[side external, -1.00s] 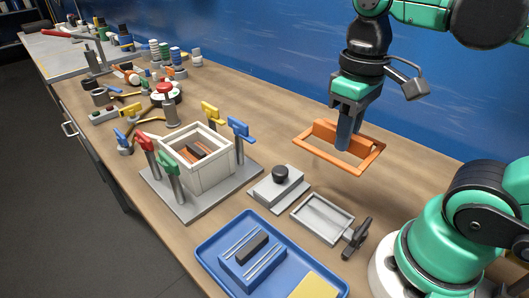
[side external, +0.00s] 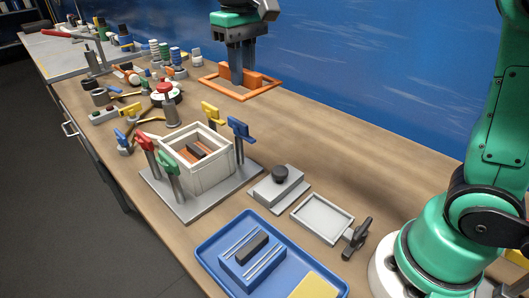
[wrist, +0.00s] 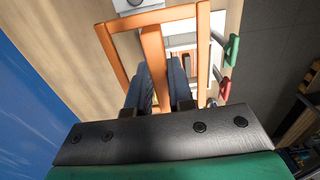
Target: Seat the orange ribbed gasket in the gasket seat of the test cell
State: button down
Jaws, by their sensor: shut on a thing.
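The orange ribbed gasket (side external: 222,91) is a rectangular frame with a raised grip across its middle. My gripper (side external: 243,82) is shut on that grip and holds the gasket above the far side of the bench. In the wrist view the gasket (wrist: 118,67) shows around the fingers of my gripper (wrist: 160,85). The test cell (side external: 212,174) is a pale open-topped box with dark and brown pieces inside. It stands in front of and left of the held gasket, apart from it. The cell's inner seat is partly hidden by its walls.
Yellow (side external: 212,112), blue (side external: 238,126), red (side external: 144,143) and green (side external: 168,160) clamp handles stand around the cell. A grey block with a black knob (side external: 280,174), an empty shallow tray (side external: 297,211) and a blue tray (side external: 208,262) lie nearby. Clutter fills the far left.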

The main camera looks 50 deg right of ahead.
send_over(198, 150)
notch_tip(198, 150, down, 7)
jog(key=shift+f, duration=4.15)
jog(key=shift+f, duration=0.1)
jog(key=c, duration=0.8)
grip_release()
